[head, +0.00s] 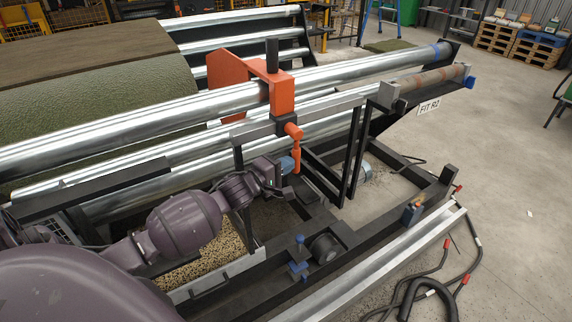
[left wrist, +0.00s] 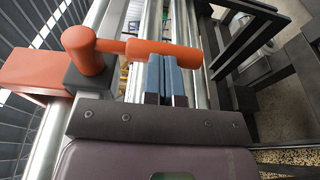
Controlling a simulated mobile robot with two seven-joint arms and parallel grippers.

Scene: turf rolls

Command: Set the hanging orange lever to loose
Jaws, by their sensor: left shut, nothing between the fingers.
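The orange lever (head: 296,155) hangs down from a round orange pivot on the orange clamp bracket (head: 282,95) in the head view. In the left wrist view the lever (left wrist: 140,47) runs sideways from its pivot, across the tips of my fingers. My left gripper (head: 287,165) is beside the lever's lower part, on its left in the head view. Its two blue fingers (left wrist: 166,78) are together with nothing between them. The tips are at the lever or very close; I cannot tell if they touch. My right gripper is not in view.
Long shiny rollers (head: 340,75) run behind the bracket, with a green turf roll (head: 100,100) at the left. Dark frame posts (head: 355,155) stand right of the lever. A tray of grit (head: 215,255) lies below my arm. Open concrete floor is at the right.

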